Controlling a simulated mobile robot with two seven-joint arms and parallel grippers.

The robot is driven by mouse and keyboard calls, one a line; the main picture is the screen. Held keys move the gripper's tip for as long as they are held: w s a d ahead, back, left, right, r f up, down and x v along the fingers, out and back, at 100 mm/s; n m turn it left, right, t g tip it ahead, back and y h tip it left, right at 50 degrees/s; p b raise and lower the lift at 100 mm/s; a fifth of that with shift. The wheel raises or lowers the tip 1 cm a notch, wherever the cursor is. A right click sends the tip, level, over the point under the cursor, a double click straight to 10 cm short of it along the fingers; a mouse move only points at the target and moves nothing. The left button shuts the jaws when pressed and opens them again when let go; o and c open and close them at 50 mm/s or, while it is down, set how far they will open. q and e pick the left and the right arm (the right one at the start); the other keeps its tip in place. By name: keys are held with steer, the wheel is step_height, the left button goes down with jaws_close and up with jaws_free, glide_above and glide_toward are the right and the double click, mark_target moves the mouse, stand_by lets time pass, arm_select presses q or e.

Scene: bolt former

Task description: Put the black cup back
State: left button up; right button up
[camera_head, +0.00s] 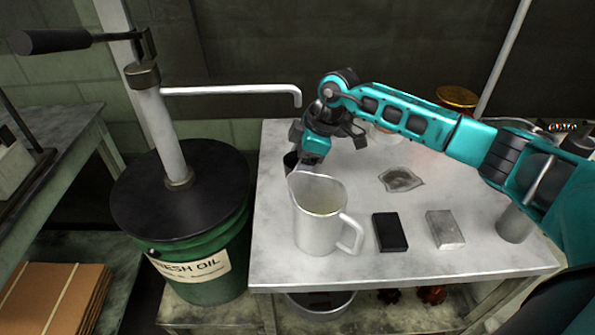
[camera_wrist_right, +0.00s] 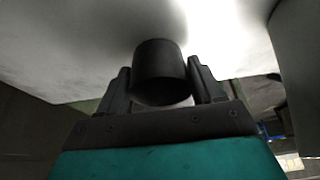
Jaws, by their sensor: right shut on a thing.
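The black cup (camera_wrist_right: 160,72) sits between the two fingers of my right gripper (camera_wrist_right: 165,85) in the right wrist view, and the gripper is shut on it. In the head view the cup (camera_head: 291,161) shows only in part, behind the metal jug (camera_head: 320,215) and by the left side of the table. My right gripper (camera_head: 305,160) is there, partly hidden behind the jug's rim. I cannot tell whether the cup touches the table top. My left gripper is not in view.
The metal table (camera_head: 290,262) also holds a black block (camera_head: 390,232), a grey block (camera_head: 445,229), a crumpled patch (camera_head: 401,179) and a grey cylinder (camera_head: 515,224). A green oil drum (camera_head: 215,275) with a hand pump (camera_head: 172,135) stands left, its spout (camera_head: 235,91) reaching towards the table.

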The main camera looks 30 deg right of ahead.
steer(key=shift+f, duration=0.25)
steer(key=o, duration=1)
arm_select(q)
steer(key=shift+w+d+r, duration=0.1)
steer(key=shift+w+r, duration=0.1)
arm_select(e)
steer(key=shift+o, duration=0.2)
arm_select(q)
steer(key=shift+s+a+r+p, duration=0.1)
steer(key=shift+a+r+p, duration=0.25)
steer(key=shift+p, duration=0.45)
arm_select(e)
steer(key=v, duration=1.2)
steer(key=shift+r, duration=0.2)
